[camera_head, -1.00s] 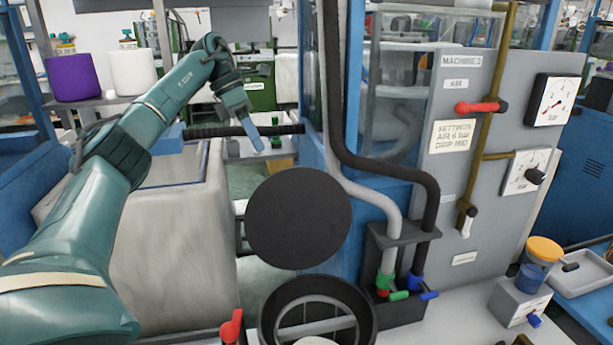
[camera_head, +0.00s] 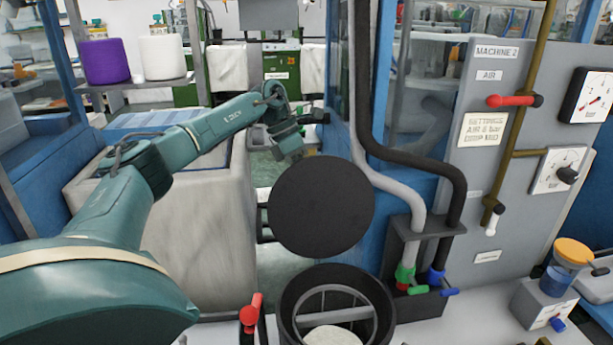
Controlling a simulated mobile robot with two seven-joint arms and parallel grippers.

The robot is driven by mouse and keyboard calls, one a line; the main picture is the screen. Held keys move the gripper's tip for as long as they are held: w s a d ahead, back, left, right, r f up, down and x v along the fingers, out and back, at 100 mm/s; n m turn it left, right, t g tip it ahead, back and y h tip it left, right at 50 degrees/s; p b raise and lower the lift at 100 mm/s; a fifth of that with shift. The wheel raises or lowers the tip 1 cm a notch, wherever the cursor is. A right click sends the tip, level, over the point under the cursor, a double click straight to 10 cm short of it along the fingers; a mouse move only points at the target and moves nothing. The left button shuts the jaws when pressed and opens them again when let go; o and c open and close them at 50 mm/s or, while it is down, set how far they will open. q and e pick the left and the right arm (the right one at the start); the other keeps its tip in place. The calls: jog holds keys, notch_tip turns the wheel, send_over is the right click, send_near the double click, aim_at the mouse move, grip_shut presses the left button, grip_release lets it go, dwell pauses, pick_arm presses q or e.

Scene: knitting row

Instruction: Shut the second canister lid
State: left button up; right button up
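The canister (camera_head: 291,312) is a dark round container at the bottom middle, its mouth open, with a crossbar and pale contents inside. Its lid (camera_head: 321,206) is a black disc standing raised above the far side of the mouth. My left arm reaches in from the left, and its gripper (camera_head: 298,153) is just above the lid's upper left edge in the picture. I cannot tell whether it touches the lid. Its fingers show small and close to edge-on, so their opening is unclear. My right gripper is not in view. No other canister can be made out.
A red-handled lever (camera_head: 250,314) stands left of the canister. A valve block (camera_head: 410,260) with grey and black hoses stands to its right, before the grey machine panel (camera_head: 490,150). A pale bin (camera_head: 200,240) stands under my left arm.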

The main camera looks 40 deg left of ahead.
pick_arm(q)
grip_shut()
dwell(0.4)
